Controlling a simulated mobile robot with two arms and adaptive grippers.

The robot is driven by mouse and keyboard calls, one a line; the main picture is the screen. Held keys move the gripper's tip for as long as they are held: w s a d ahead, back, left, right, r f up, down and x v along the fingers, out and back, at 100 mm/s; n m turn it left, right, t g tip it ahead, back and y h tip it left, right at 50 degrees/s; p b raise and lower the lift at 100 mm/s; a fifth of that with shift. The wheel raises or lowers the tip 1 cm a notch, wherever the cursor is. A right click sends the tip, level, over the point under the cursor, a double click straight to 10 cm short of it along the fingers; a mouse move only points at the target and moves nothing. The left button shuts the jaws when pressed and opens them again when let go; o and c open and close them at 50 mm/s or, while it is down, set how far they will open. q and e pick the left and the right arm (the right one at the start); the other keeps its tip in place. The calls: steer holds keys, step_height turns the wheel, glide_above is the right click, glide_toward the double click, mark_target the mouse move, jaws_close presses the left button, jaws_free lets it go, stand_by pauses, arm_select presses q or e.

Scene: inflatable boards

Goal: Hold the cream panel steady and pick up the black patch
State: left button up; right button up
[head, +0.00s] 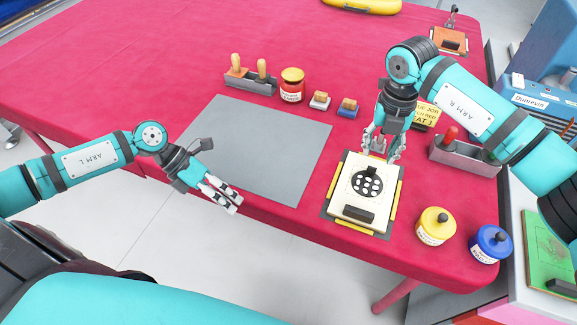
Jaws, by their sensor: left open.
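The cream panel (345,187) lies flat on the red table at its front right, on a dark base with yellow strips along the sides. A round black patch (359,182) with pale spots sits on the panel's middle, with a small black block at its far edge. A black bar (358,214) lies near the panel's front edge. My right gripper (381,157) points down over the panel's far edge, fingers apart and empty; I cannot tell whether it touches the panel. My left gripper (231,203) is open and empty, left of the panel near the table's front edge.
A grey mat (265,150) lies left of the panel. Yellow (434,228) and blue (489,244) jars stand to its right. The table's far left is clear.

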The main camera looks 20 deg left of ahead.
arm_select(q)
steer(key=w+a+r+m+t+y, duration=0.1)
steer(key=w+a+r, duration=0.1)
steer(key=w+r, duration=0.5)
steer(key=m+g+h, duration=0.2)
steer(key=m+h, duration=0.4)
steer(key=m, duration=0.9)
glide_toward(356, 210)
steer(key=x, duration=0.9)
steer(key=shift+d+f, duration=0.15)
steer(key=shift+d, duration=0.2)
jaws_close()
